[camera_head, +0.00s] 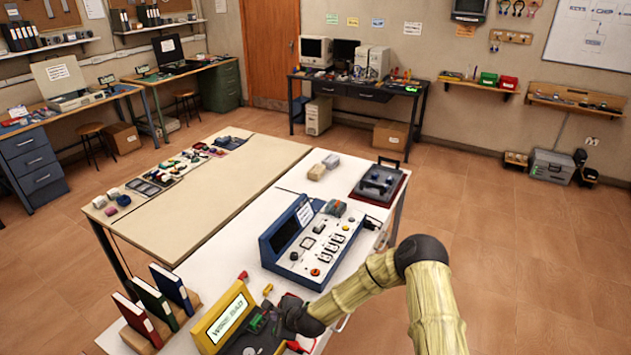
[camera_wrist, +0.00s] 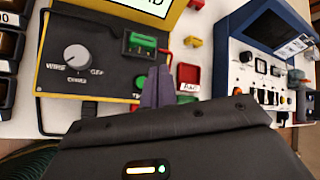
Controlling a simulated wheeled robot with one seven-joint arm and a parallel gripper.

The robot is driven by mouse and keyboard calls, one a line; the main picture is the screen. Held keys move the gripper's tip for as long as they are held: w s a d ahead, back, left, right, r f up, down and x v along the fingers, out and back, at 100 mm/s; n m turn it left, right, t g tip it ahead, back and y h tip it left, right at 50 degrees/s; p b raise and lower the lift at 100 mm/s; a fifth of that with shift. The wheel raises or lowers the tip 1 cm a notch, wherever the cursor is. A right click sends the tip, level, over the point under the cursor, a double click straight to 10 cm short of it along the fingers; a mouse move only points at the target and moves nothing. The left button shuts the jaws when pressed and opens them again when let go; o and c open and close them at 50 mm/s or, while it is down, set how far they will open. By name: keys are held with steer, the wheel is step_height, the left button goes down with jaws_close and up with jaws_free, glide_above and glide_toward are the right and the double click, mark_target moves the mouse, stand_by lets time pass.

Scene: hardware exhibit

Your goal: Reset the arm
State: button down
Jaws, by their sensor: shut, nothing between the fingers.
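My arm reaches in from the bottom right of the head view, bent at a dark elbow joint, over the near end of the white table (camera_head: 333,290). In the wrist view my gripper (camera_wrist: 158,90) has its two grey fingers together with nothing between them. The fingertips are over or near the right edge of the yellow-framed device (camera_wrist: 98,60), beside its green part (camera_wrist: 142,42). A small red tray (camera_wrist: 188,78) lies just right of the fingers. In the head view my gripper is mostly hidden behind my wrist.
A blue-framed panel (camera_head: 315,245) stands close behind my arm. Books (camera_head: 150,306) stand in a wooden rack at the left. A dark case (camera_head: 380,183) sits at the table's far end. The floor (camera_head: 530,245) at the right is clear.

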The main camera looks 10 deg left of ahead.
steer(key=s+d+r+n+g+h+b, duration=0.1)
steer(key=s+d+r+n+h, duration=0.15)
steer(key=d+r+n, duration=0.5)
steer(key=s+d+r+n+g+h+b, duration=0.1)
steer(key=s+d+r+n+b, duration=0.3)
steer(key=d, duration=0.6)
steer(key=s+d+r+n+g+h, duration=0.1)
steer(key=s+d+r+n+h, duration=0.2)
steer(key=s+d+r, duration=0.8)
steer(key=s+d+n, duration=0.2)
steer(key=d, duration=0.2)
steer(key=shift+r+n+p, duration=0.15)
steer(key=shift+n+p, duration=0.2)
steer(key=shift+d+h, duration=0.1)
steer(key=shift+h, duration=0.15)
